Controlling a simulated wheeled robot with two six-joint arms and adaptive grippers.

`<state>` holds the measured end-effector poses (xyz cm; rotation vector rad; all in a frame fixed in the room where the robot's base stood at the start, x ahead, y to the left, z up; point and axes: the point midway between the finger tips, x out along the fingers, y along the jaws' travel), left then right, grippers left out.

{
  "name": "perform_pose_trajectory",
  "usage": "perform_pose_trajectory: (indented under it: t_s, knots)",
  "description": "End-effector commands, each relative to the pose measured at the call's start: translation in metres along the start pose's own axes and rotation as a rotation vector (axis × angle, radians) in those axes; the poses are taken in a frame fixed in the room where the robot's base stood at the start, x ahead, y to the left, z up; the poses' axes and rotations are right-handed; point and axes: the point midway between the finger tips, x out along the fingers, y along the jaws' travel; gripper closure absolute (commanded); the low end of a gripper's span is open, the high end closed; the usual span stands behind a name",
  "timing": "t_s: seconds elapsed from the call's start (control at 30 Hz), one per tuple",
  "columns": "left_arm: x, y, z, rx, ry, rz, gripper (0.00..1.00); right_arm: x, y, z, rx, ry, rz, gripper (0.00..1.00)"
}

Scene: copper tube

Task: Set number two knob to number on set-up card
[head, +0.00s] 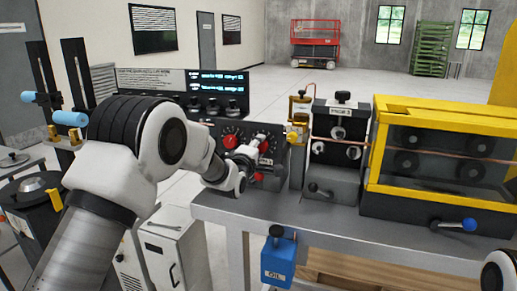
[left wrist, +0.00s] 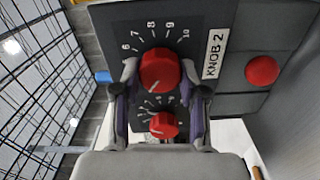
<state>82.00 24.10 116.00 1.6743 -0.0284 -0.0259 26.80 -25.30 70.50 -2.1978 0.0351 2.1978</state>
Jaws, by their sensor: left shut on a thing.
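The number two knob is a red knob (left wrist: 160,70) beside a "KNOB 2" label (left wrist: 214,53) in the left wrist view. Its dial shows numbers from 6 to 10; the rest is hidden, and I cannot read its setting. My left gripper (left wrist: 160,78) is shut on this knob, one finger on each side. In the head view my left gripper (head: 250,156) is at the right-hand red knob (head: 263,145) of the dark panel. A second red knob (left wrist: 163,125) sits between the fingers' bases in the wrist view, apart from the tips. I cannot pick out a set-up card.
A red button (left wrist: 262,70) is beside the dial. A blue-lit display (head: 218,82) stands behind the panel. Right of it are a grey roller unit (head: 335,180) and a yellow-framed machine (head: 440,115) on the workbench (head: 290,213). A blue oil can (head: 278,262) hangs at the bench front.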

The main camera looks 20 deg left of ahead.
Motion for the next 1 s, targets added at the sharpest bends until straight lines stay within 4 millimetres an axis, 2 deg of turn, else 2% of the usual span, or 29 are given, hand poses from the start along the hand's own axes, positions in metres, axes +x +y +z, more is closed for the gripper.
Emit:
perform_pose_trajectory:
  t_s: [0.07, 0.1, 0.17, 0.47, 0.57, 0.67, 0.9, 1.0]
  knots:
    - [0.0, 0.0, 0.0, 0.0, 0.001, 0.0, 0.93, 0.0, 0.0, 0.0, 0.0, 0.0, 0.0, 0.33]
    - [0.0, 0.0, 0.0, 0.0, 0.001, 0.001, 0.51, 0.0, 0.0, 0.0, 0.0, 0.0, 0.0, 0.33]
    - [0.0, 0.0, 0.0, 0.0, 0.001, 0.001, 0.33, 0.0, 0.0, 0.0, 0.0, 0.0, 0.0, 0.33]
    - [-0.001, 0.0, 0.0, 0.001, 0.0, 0.0, 0.33, 0.0, 0.0, 0.0, 0.0, 0.0, 0.0, 0.33]
    - [-0.007, 0.0, 0.0, 0.001, 0.0, 0.0, 0.33, 0.0, 0.0, 0.0, 0.0, 0.0, 0.0, 0.33]
    - [-0.024, 0.0, 0.0, 0.0, 0.0, -0.002, 0.33, 0.0, 0.0, 0.0, 0.0, 0.0, 0.0, 0.33]
    - [-0.086, 0.0, 0.0, 0.0, 0.0, -0.002, 0.33, 0.0, 0.0, 0.0, 0.0, 0.0, 0.0, 0.33]
    - [-0.106, -0.001, 0.0, 0.0, 0.0, -0.002, 0.33, 0.0, 0.0, 0.0, 0.0, 0.0, 0.0, 0.33]
